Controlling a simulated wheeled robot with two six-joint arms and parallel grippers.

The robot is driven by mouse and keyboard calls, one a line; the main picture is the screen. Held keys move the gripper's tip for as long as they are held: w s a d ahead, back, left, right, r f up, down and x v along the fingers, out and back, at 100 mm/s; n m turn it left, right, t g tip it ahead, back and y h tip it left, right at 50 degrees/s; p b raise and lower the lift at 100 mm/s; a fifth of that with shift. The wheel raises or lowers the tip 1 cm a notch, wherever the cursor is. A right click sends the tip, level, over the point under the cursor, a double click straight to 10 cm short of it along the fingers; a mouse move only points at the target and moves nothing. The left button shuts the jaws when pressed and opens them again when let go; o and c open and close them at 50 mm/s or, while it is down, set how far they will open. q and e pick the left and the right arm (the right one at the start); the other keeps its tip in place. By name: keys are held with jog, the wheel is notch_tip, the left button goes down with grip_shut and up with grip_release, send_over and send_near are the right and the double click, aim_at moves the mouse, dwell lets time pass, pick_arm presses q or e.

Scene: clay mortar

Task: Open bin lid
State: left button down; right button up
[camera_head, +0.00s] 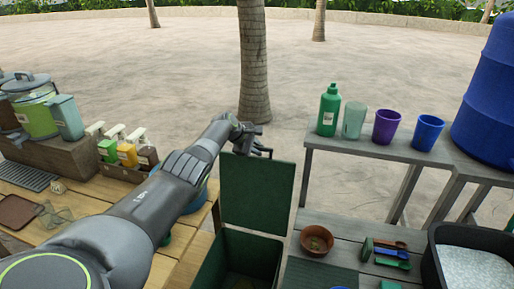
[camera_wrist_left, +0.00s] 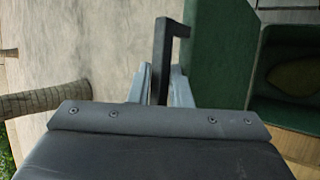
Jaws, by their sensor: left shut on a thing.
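The green bin (camera_head: 240,255) stands between the two tables in the head view, and part of its inside shows. Its green lid (camera_head: 257,193) stands raised, about upright, at the bin's back edge. The lid also shows in the left wrist view (camera_wrist_left: 222,50). My left gripper (camera_head: 256,143) is at the top of the lid. In the left wrist view my left gripper (camera_wrist_left: 163,85) is shut on the black bar handle (camera_wrist_left: 163,50) beside the lid. My right gripper is not in view.
A green bottle (camera_head: 328,110) and several cups stand on the grey shelf behind. Pump bottles (camera_head: 127,153) stand on the left table. Open paving lies behind.

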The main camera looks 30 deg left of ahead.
pick_arm(q)
jog(key=shift+s+f, duration=0.15)
jog(key=shift+f, duration=0.15)
